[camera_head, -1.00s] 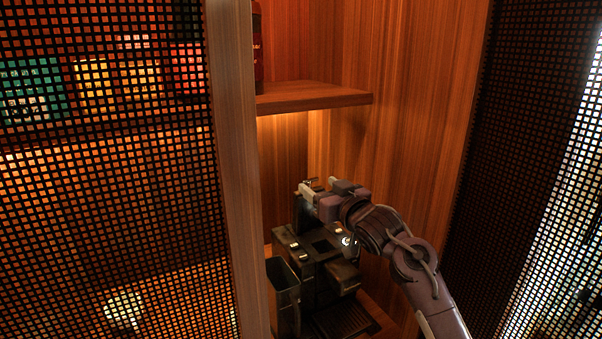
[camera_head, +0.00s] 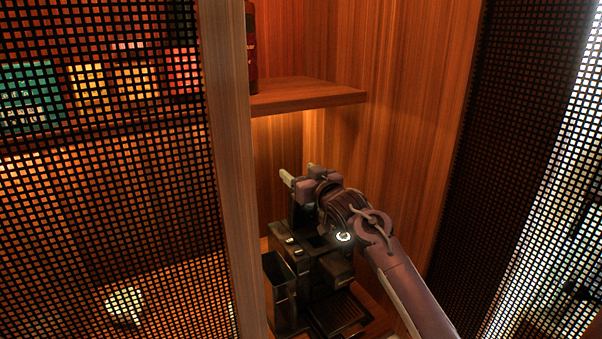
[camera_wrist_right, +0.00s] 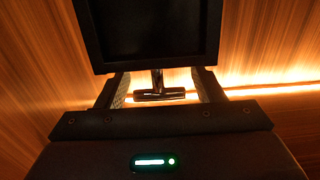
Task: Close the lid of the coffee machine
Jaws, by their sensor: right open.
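The black coffee machine (camera_head: 283,243) stands in the lit wooden niche. Its dark lid (camera_head: 300,216) looks raised at the back, partly covered by my right gripper (camera_head: 298,172). The gripper is open at the raised lid's top. In the right wrist view, a dark framed panel that looks like the lid (camera_wrist_right: 152,62) fills the top centre. A small T-shaped piece (camera_wrist_right: 160,96) shows between the open fingers of the gripper (camera_wrist_right: 161,80); I cannot tell whether they touch it or the panel. My left gripper is not in view.
A wooden shelf (camera_head: 308,97) with a dark red bottle (camera_head: 251,50) is above the machine. A wooden post (camera_head: 232,170) and mesh panel (camera_head: 110,200) bound the left, another mesh panel (camera_head: 490,150) the right. A dark open container (camera_head: 278,285) sits at the machine's left.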

